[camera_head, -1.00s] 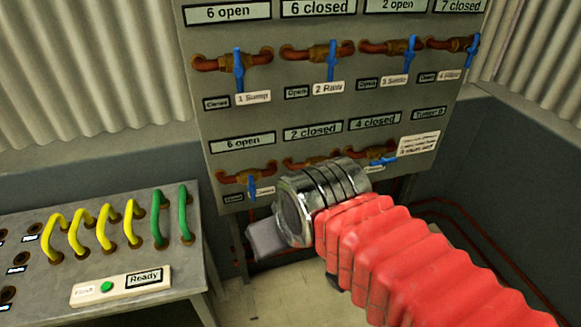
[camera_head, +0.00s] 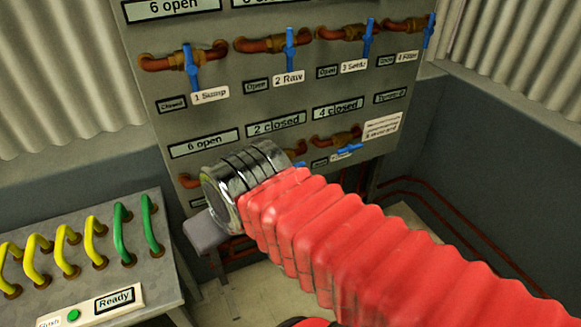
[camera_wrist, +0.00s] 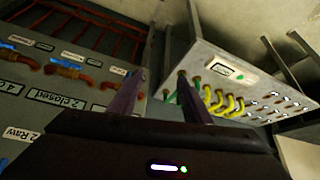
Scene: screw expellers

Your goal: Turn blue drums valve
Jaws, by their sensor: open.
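A grey panel (camera_head: 225,112) carries two rows of copper pipe valves with blue handles. In the upper row the handles of 1 Sump (camera_head: 191,68), 2 Raw (camera_head: 290,50), 3 Seeds (camera_head: 367,38) and 4 Filter (camera_head: 429,30) hang about vertical. In the lower row the right valve's blue handle (camera_head: 349,149) lies near horizontal; the middle and left valves are partly behind my gripper. I cannot read a drums label. My gripper (camera_head: 205,232) is in front of the panel's lower left, its fingers mostly hidden by the cuff. In the wrist view my gripper (camera_wrist: 163,80) is open and empty.
A grey console (camera_head: 120,272) with yellow and green cables and a Ready sign (camera_head: 115,299) stands at the left, close to my gripper. Red pipes (camera_head: 440,212) run along the right wall. Some floor (camera_head: 245,295) is free below the panel.

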